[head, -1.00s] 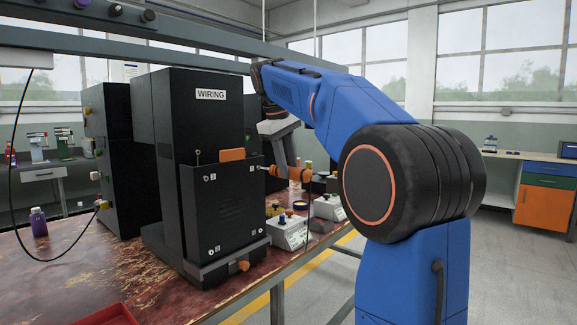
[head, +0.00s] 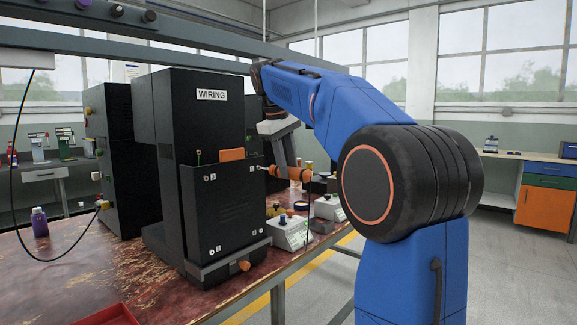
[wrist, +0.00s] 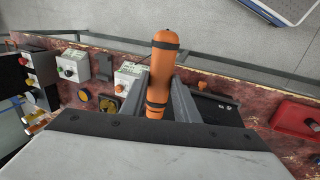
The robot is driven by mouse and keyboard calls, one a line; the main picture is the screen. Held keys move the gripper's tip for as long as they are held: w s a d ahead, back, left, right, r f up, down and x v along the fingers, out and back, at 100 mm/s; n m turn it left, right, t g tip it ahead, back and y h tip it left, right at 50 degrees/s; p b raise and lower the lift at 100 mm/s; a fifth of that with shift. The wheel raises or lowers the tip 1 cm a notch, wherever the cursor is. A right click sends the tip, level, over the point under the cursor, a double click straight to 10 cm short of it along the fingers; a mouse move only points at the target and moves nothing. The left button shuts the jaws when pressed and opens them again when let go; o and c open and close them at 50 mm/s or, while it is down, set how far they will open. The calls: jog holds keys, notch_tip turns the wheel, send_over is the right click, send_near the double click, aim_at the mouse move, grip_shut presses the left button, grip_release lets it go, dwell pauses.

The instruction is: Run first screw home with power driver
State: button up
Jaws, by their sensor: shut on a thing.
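The power driver (head: 297,174) is orange with dark bands and lies roughly level. My gripper (wrist: 164,84) is shut around its body, which also shows between the fingers in the wrist view (wrist: 160,62). Its thin bit points left at the upper right corner of the black cover (head: 226,215) on the cabinet marked WIRING (head: 191,120). The bit's end is at or very near the cover's corner. I cannot tell whether it touches a screw. Small pale number marks show at the cover's corners.
Small white boxes (head: 289,235) with coloured knobs stand right of the cabinet, below the driver. A purple bottle (head: 39,222) and a red tray (head: 106,315) are on the worn red bench (head: 70,270). A dark cable hangs at the left. An overhead rail crosses above the cabinet.

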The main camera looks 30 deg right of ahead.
aim_at(305, 170)
jog(key=shift+s, duration=0.1)
jog(key=shift+s+d, duration=0.35)
jog(key=shift+s, duration=0.55)
jog(key=shift+s+d, duration=0.3)
jog(key=shift+s, duration=0.6)
jog(key=shift+s+d, duration=0.35)
jog(key=shift+s, duration=0.55)
